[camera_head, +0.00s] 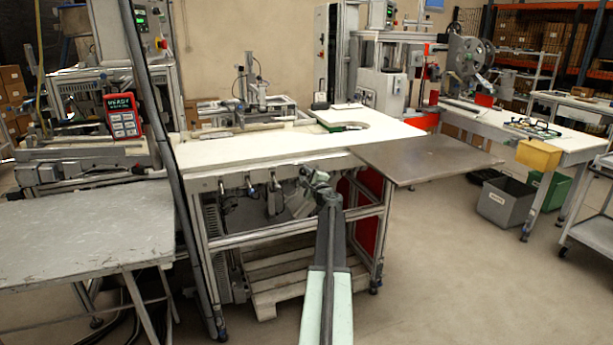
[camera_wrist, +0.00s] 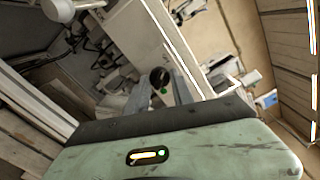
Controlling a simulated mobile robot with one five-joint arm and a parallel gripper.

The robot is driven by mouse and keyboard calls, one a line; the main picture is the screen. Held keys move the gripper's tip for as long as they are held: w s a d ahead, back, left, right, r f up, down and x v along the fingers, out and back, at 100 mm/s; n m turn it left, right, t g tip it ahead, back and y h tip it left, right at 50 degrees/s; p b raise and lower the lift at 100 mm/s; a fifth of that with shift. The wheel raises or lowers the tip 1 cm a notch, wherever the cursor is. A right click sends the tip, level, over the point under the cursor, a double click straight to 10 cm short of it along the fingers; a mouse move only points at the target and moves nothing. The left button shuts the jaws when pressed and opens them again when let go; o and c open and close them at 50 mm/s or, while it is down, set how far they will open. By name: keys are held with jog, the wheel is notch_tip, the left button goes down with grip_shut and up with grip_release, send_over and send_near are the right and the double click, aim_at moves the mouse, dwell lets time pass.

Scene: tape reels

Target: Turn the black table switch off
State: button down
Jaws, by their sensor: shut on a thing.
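The black table switch (camera_wrist: 159,76) shows in the wrist view as a small round black knob at the edge of the white-topped table, with a green spot just below it. My gripper (camera_wrist: 162,92) has its two grey fingers on either side of the knob and is shut on it. In the head view my gripper (camera_head: 313,180) reaches the front edge of the white-topped table (camera_head: 235,152), right of its middle. There the gripper hides the switch, and I cannot tell its setting.
Several fittings (camera_head: 250,185) hang along the table's front rail, left of my gripper. A grey metal plate (camera_head: 430,158) juts out at the right. A wooden pallet (camera_head: 295,285) lies under the table. A grey worktable (camera_head: 90,235) stands at left. Open floor lies at the right front.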

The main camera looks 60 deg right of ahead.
dwell(0.3)
jog(key=c, duration=1.1)
grip_release()
jog(key=shift+s, duration=0.1)
jog(key=v, duration=0.7)
jog(key=shift+s+a, duration=0.25)
jog(key=shift+s, duration=0.05)
